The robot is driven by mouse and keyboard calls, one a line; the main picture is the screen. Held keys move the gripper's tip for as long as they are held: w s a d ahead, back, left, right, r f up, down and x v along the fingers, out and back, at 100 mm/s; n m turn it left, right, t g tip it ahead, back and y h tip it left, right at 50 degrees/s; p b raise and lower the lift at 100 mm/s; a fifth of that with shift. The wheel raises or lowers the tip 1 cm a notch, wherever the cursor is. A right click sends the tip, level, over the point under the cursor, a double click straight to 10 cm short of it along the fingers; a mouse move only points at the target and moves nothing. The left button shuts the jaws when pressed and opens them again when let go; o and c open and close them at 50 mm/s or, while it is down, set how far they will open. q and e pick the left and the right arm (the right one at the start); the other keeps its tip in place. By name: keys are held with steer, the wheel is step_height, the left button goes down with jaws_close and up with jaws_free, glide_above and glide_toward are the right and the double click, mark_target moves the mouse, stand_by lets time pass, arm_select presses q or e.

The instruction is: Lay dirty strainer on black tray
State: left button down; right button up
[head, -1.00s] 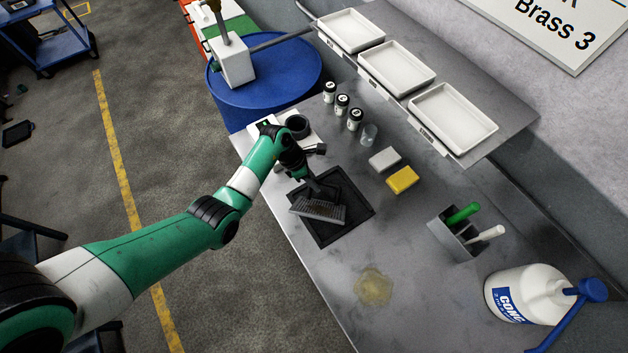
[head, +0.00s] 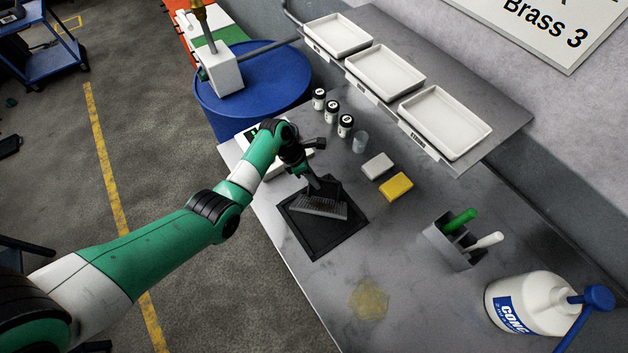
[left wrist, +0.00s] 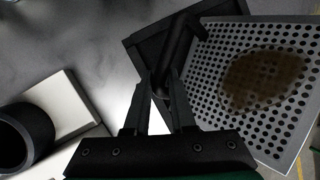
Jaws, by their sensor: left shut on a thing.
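The dirty strainer is a grey perforated plate (head: 320,207) with a brown stain, seen close in the left wrist view (left wrist: 215,95). My left gripper (head: 313,182) is shut on its dark handle; the fingers show in the left wrist view (left wrist: 160,92). The strainer is over the black tray (head: 325,243), which lies flat on the grey bench. The plate covers the tray's middle and looks tilted. I cannot tell whether it touches the tray. Part of the tray shows behind the strainer in the left wrist view (left wrist: 145,42). My right gripper is not seen.
A white device (head: 250,133) stands beside my left wrist. Several small jars (head: 332,112), a clear cup (head: 360,142), a white block (head: 377,166) and a yellow block (head: 396,187) stand behind the tray. A yellowish stain (head: 369,299) marks the bench front.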

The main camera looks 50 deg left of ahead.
arm_select(q)
steer(key=c, duration=0.7)
jaws_free()
steer(key=p+v, duration=0.3)
steer(key=v, duration=0.8)
steer(key=shift+s+a+r+p, duration=0.1)
steer(key=shift+s+r+p, duration=0.05)
steer(key=shift+r+p, duration=0.2)
